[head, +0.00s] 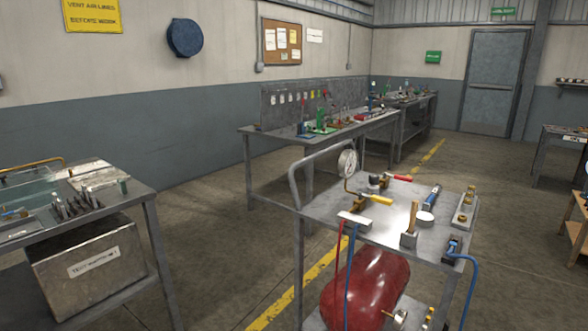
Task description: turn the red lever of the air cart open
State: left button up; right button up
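The air cart (325,208) stands in front of me, right of centre, a grey metal table with a push handle at its left end. A red tank (366,288) sits on its lower level. The red lever (400,178) is small and sits on a brass-coloured valve (379,180) near the back edge of the cart top. A yellow lever (377,199) sits in front of it, near a round gauge (347,162). Neither of my grippers shows in the head view.
Tools and fittings lie on the cart's right half; red and blue hoses (471,290) hang off it. A bench with a metal box (88,269) stands at the left, workbenches (270,133) behind. Open floor (225,240) lies left of the cart.

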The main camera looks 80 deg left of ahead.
aim_at(404, 178)
jog(key=j+u, duration=0.15)
jog(key=u, duration=1.6)
